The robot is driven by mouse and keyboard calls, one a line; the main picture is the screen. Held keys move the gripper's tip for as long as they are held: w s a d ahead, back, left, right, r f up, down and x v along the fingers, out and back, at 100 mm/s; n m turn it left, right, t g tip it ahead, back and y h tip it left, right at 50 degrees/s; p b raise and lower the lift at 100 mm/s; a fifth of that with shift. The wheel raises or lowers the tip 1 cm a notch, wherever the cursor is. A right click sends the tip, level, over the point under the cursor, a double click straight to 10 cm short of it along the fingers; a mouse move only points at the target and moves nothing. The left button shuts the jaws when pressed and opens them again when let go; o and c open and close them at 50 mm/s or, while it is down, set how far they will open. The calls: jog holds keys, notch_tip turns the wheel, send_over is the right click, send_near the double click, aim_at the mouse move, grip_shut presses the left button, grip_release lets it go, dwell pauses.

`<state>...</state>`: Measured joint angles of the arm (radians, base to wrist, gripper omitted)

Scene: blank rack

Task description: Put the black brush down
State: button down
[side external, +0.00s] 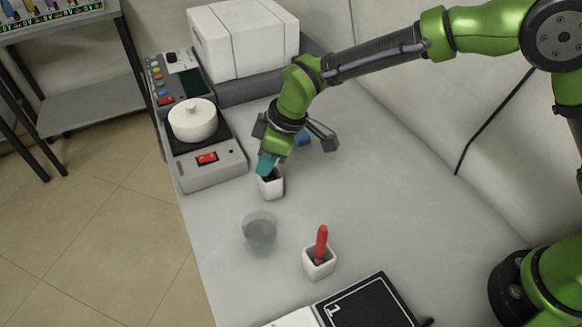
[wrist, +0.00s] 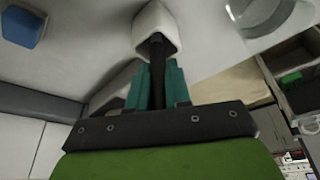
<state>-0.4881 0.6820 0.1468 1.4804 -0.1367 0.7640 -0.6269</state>
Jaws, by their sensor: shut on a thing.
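The black brush (wrist: 157,62) is a dark, narrow handle seen in the wrist view between the teal fingers of my gripper (wrist: 158,88). Its far end goes into the opening of a white square holder (wrist: 155,22), so its tip is hidden. In the side external view my gripper (side external: 267,165) is right over this white holder (side external: 271,187), fingers at its rim. There the brush is mostly hidden by the fingers. I cannot tell whether the brush touches the holder's bottom.
A glass beaker (side external: 260,231) stands close in front of the holder. A second white holder (side external: 319,264) has a red-handled tool (side external: 321,243) in it. A grey device with a white lidded pot (side external: 192,120) stands left. A blue block (side external: 303,139) lies behind my gripper. The table's right is clear.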

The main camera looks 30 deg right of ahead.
jog(key=shift+f, duration=0.1)
jog(key=c, duration=1.1)
grip_release()
jog(key=shift+o, duration=0.2)
